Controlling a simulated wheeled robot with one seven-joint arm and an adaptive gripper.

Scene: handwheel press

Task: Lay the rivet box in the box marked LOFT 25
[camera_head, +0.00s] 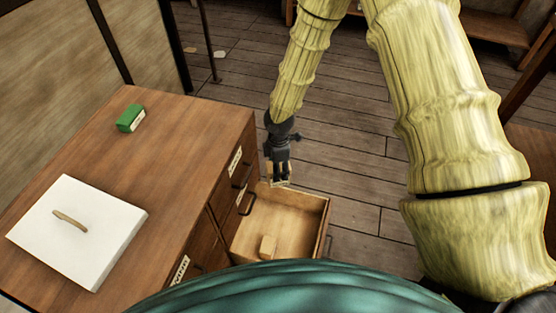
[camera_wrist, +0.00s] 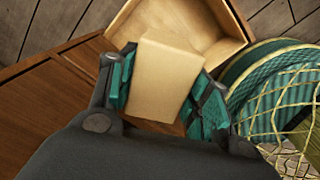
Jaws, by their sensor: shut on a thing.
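My gripper (camera_head: 280,172) points down above the far end of an open drawer. It is shut on a plain tan box (camera_wrist: 160,78), which may be the rivet box; no marking shows on it. In the wrist view the box sits between the two teal-padded fingers (camera_wrist: 160,95). The open drawer (camera_head: 315,212) is pale wood inside, and its front also shows in the wrist view (camera_wrist: 232,20). A small tan block (camera_head: 268,246) lies in its near part. The cabinet labels, such as the near one (camera_head: 180,270), are too small to read surely; I cannot tell which marks LOFT 25.
The brown cabinet top (camera_head: 160,165) carries a green box (camera_head: 130,118) and a white lid-like slab (camera_head: 85,240) with a wooden handle. Closed drawers with dark handles line its side. Plank floor (camera_head: 360,160) is clear beyond the open drawer.

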